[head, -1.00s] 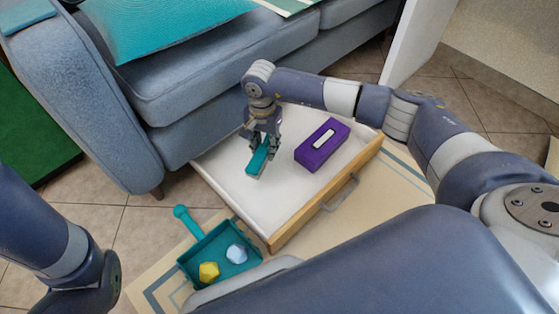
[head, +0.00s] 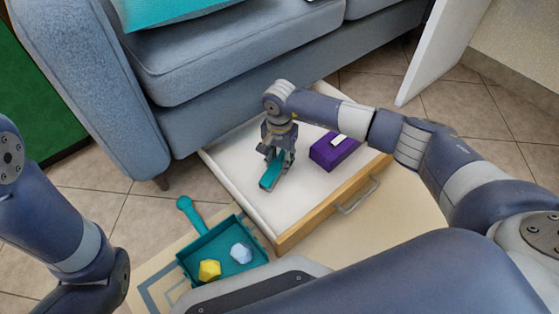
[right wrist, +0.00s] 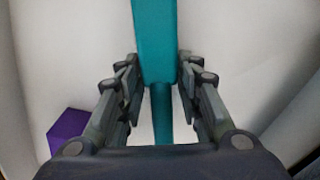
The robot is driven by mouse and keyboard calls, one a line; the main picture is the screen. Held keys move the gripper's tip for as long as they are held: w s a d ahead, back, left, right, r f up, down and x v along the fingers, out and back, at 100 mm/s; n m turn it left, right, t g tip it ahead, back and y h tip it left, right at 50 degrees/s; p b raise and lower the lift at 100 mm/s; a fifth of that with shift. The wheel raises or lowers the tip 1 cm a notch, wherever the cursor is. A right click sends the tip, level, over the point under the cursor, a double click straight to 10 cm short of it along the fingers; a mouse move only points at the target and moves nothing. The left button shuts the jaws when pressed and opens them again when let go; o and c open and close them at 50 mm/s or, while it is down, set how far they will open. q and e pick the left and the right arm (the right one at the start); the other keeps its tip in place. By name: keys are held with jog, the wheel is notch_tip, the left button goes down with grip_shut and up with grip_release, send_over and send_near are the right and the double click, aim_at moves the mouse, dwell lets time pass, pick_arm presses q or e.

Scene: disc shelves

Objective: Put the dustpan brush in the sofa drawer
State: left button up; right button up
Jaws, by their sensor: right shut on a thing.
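The teal dustpan brush (head: 270,178) is held in my right gripper (head: 275,158), over the white inside of the open sofa drawer (head: 329,208). In the right wrist view the brush (right wrist: 155,40) runs between the two fingers (right wrist: 160,95), which are shut on its narrower handle part. I cannot tell whether the brush touches the drawer floor. The drawer is pulled out from under the blue-grey sofa (head: 210,65) and has a wooden front with a metal handle. My left arm shows at the left, but its gripper is out of view.
A purple box (head: 333,152) with a white patch lies in the drawer, right of the brush, partly behind my right arm. A teal dustpan (head: 205,250) holding a yellow piece (head: 209,270) and a pale blue piece (head: 241,252) lies on the floor left of the drawer.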

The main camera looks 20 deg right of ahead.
aim_at(279, 159)
jog(key=o, duration=0.5)
jog(key=shift+f, duration=0.2)
jog(key=o, duration=0.4)
jog(key=shift+o, duration=0.2)
jog(key=shift+r, duration=0.2)
notch_tip(279, 159, up, 12)
jog(key=p, duration=0.9)
